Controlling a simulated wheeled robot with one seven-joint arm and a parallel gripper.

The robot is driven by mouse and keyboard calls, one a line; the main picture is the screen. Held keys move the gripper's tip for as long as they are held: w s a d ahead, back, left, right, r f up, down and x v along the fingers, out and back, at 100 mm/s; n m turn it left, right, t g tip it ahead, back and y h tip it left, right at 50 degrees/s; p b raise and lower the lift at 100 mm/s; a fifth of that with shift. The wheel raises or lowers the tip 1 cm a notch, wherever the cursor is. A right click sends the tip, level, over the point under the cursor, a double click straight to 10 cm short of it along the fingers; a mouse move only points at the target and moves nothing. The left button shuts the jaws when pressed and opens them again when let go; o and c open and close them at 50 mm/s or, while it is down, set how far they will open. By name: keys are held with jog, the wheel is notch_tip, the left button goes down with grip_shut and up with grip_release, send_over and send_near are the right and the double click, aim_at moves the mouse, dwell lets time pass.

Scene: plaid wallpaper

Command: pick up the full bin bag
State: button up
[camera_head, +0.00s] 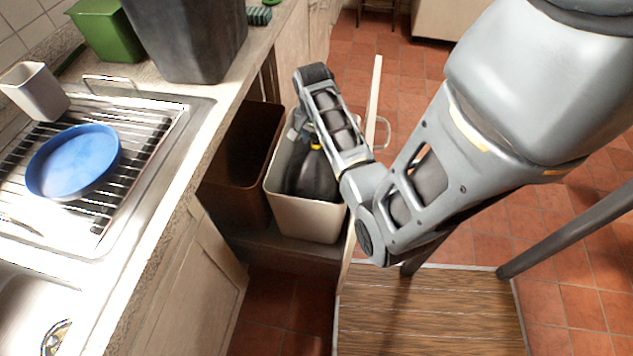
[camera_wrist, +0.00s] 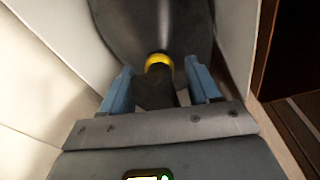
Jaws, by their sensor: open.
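The full bin bag is black with a yellow tie at its neck. In the head view the bag (camera_head: 316,178) sits inside a white bin (camera_head: 305,217), partly hidden by my arm. In the wrist view the dark bag (camera_wrist: 150,28) fills the top middle, with its yellow tie (camera_wrist: 159,62) and gathered neck below it. My gripper (camera_wrist: 160,82) is open, with one blue finger on each side of the neck, just below the tie. No grip on the neck shows. In the head view the fingers are mostly hidden behind my wrist.
A brown bin (camera_head: 243,160) stands left of the white bin on a pull-out shelf (camera_head: 285,247). An open cabinet door (camera_head: 374,100) stands close to the right of my wrist. The counter with the sink and a blue plate (camera_head: 75,161) is at left.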

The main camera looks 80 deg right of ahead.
grip_shut()
dwell(0.6)
jog(key=shift+d+r, duration=0.1)
dwell(0.7)
